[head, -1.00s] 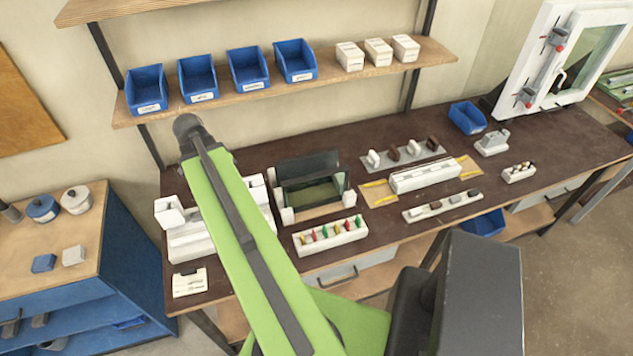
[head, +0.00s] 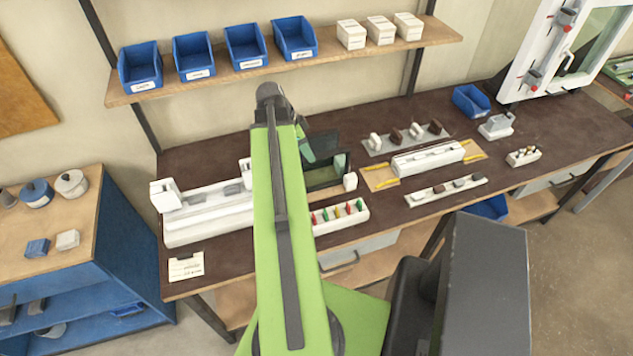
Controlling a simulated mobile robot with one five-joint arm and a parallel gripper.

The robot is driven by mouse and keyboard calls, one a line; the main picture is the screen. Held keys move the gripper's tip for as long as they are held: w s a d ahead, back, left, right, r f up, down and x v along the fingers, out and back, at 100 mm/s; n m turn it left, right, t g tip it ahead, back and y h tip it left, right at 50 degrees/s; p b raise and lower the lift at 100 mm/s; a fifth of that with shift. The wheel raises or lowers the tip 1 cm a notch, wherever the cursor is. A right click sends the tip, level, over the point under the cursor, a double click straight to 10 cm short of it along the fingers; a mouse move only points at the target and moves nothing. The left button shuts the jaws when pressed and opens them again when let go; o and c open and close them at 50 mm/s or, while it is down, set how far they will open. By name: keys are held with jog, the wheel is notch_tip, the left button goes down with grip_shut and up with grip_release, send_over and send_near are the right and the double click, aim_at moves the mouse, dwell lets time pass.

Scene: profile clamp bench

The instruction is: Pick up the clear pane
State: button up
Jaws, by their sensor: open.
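A dark-tinted, see-through upright panel (head: 325,143) stands at the back of a low frame on the bench, right of my green arm. It looks like the clear pane, but I cannot tell for sure. My arm covers the left part of the frame. A white end block (head: 350,182) shows at its front right corner. Pale green patches show around the panel; I cannot tell whether they are reflections or solid parts. My gripper is not visible; my raised arm link hides the area behind it.
A white clamp fixture (head: 208,215) stands left of my arm. A white rack (head: 340,217) with coloured pegs is in front of the frame. A white profile block (head: 428,158) lies to the right. Blue bins (head: 245,46) line the shelf above. Bare bench (head: 225,150) shows at the back left.

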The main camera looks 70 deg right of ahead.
aim_at(316, 165)
jog(key=b+x, duration=0.2)
jog(key=x, duration=0.2)
jog(key=shift+w+a+f, duration=0.1)
jog(key=b+x, duration=0.4)
jog(key=shift+a+f+b, duration=0.15)
jog(key=shift+f+b, duration=0.2)
jog(key=shift+b, duration=0.05)
jog(key=shift+f+b, duration=0.3)
jog(key=shift+s+r, duration=0.15)
jog(key=shift+s, duration=0.1)
jog(key=shift+c, duration=0.5)
grip_shut()
